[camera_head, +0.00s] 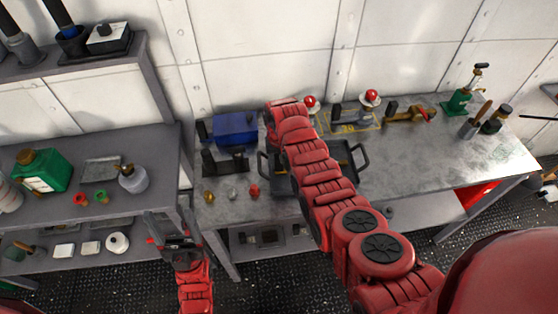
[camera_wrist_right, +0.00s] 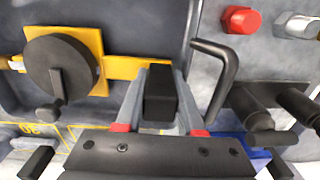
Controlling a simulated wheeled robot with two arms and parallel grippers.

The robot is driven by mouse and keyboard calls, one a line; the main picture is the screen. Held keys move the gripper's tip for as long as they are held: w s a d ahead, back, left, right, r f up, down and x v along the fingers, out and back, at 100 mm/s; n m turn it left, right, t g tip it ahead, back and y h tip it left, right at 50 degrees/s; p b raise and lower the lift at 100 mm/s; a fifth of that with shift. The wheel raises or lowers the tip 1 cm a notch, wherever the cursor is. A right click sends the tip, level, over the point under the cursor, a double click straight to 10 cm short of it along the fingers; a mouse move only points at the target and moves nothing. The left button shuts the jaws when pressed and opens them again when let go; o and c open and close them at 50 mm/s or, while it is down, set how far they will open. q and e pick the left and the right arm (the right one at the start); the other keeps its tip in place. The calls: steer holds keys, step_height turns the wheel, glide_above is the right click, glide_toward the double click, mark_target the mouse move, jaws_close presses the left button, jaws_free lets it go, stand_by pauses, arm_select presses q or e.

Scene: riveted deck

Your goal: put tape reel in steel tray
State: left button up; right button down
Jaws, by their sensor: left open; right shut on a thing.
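The steel tray (camera_head: 345,160), grey with black side handles, sits on the metal bench, partly hidden behind my right arm in the head view. My right gripper (camera_wrist_right: 160,120) is shut on the black grip of the tape reel (camera_wrist_right: 62,68), which has a yellow frame, a dark round drum and a crank. The reel is over the tray in the right wrist view; whether it touches the tray floor I cannot tell. My left gripper (camera_head: 174,228) is open and empty, low at the left of the bench.
A blue box (camera_head: 236,129) and black holder (camera_head: 225,162) stand left of the tray. Small brass, silver and red (camera_head: 254,190) pieces lie at the front. Behind is a yellow-outlined spot (camera_head: 350,122) with red-topped items. A side shelf is at left.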

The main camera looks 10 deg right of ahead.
steer(key=shift+f, duration=0.15)
steer(key=c, duration=0.8)
jaws_free()
